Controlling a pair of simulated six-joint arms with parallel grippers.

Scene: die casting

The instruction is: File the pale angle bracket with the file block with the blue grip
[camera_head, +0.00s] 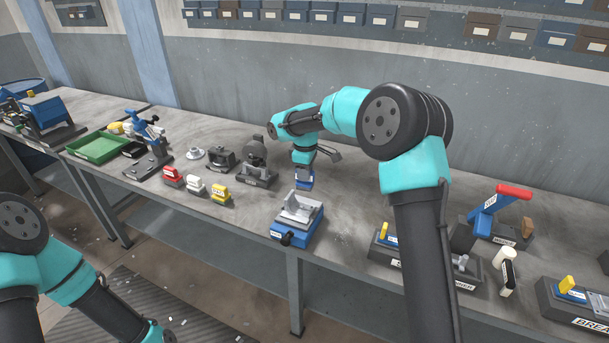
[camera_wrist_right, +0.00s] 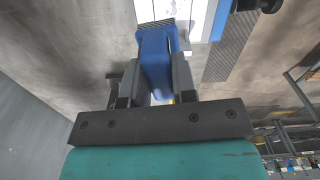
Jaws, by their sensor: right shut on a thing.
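The pale angle bracket (camera_head: 299,206) sits in the jaws of a blue vise (camera_head: 292,238) at the bench's front edge. My right gripper (camera_head: 304,176) is shut on the blue grip of the file block (camera_head: 304,183), just behind the bracket in the head view. In the right wrist view, the gripper (camera_wrist_right: 162,85) clasps the blue grip (camera_wrist_right: 155,55), with a dark ribbed face at its far end. The pale bracket (camera_wrist_right: 199,15) shows next to it; whether they touch I cannot tell. My left arm is at the lower left, its gripper out of frame.
File blocks with red (camera_head: 172,176), white (camera_head: 193,187) and yellow (camera_head: 220,194) grips stand left of the vise. A grinder-like machine (camera_head: 256,165) stands behind them. A green tray (camera_head: 97,147) is at far left. A red-handled press (camera_head: 496,210) stands at right.

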